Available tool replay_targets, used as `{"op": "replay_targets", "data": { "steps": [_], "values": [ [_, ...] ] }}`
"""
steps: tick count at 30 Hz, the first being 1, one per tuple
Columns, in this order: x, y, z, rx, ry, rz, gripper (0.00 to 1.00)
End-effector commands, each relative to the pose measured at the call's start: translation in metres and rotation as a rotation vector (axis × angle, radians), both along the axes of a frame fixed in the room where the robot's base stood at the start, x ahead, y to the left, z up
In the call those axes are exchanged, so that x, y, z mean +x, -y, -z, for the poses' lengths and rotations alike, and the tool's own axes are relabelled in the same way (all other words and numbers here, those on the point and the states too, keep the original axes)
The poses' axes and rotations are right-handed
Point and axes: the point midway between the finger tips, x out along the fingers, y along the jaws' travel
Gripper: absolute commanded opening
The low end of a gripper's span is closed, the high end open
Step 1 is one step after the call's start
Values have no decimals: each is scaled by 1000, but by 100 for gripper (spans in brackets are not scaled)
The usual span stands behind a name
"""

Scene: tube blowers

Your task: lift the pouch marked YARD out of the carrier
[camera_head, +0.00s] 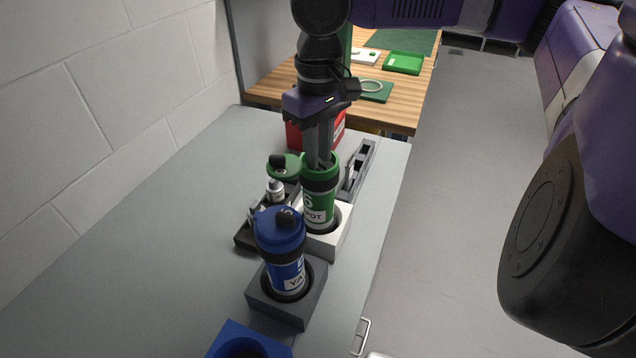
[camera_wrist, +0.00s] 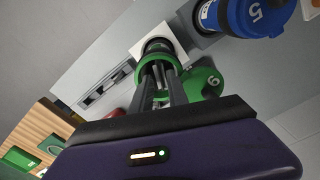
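The green carrier (camera_head: 320,190), with a label ending in "POT", stands upright in a white socket block (camera_head: 331,241). Its green lid (camera_head: 284,166) is open to the left of its mouth and shows a 6 in the wrist view (camera_wrist: 207,82). My gripper (camera_head: 319,158) points down with its fingers inside the mouth of this carrier; the wrist view shows them there too (camera_wrist: 161,72). The fingertips are hidden by the wall, so their grip cannot be told. No pouch marked YARD is visible. The blue carrier (camera_head: 281,250), labelled "YA…", stands lidded in a dark grey block (camera_head: 262,296).
A black rack (camera_head: 249,235) with small items sits left of the green carrier. A grey slotted tray (camera_head: 360,165) lies right. A red box (camera_head: 298,135) is behind. A blue holder (camera_head: 240,338) is at the front. The counter's left side is clear.

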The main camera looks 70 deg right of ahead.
Motion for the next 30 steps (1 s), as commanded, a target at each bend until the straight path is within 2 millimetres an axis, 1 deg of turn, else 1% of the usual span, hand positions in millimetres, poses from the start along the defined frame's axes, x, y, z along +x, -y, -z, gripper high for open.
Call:
{"op": "replay_targets", "data": {
  "steps": [1,4,11,12,15,30],
  "values": [
    [0,0,6,2,-2,0,20],
    [0,0,14,1,0,0,20],
    [0,0,16,1,0,0,20],
    [0,0,16,1,0,0,18],
    [0,0,16,1,0,0,0],
    [0,0,16,0,1,0,0]
  ]
}}
